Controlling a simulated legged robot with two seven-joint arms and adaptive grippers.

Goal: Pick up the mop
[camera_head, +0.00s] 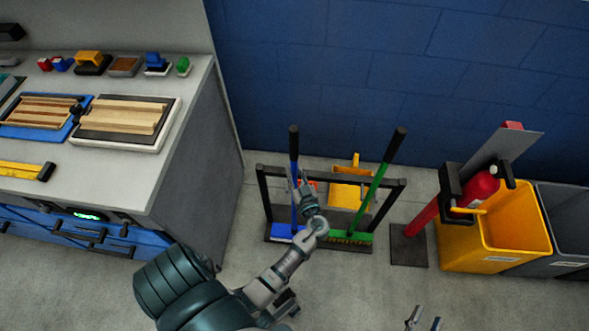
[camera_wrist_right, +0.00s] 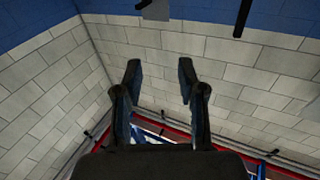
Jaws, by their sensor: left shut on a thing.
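A blue-handled mop (camera_head: 295,170) with a black grip end stands nearly upright in a dark rack (camera_head: 272,170) against the wall. Its blue head (camera_head: 282,231) is at the floor. My left gripper (camera_head: 303,190) is at the blue handle, shut on it; my fingers hide part of the handle. A green-handled broom (camera_head: 378,185) with yellow bristles leans in the same rack, to the right. My right gripper (camera_head: 424,319) shows only its fingertips at the bottom edge of the head view. In the right wrist view it (camera_wrist_right: 157,75) is open and empty.
A yellow bucket or dustpan (camera_head: 348,194) is behind the rack. A red fire extinguisher (camera_head: 478,188) on a stand and a yellow bin (camera_head: 510,235) are at right. A workbench (camera_head: 188,130) with boards stands at left. The floor in front is clear.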

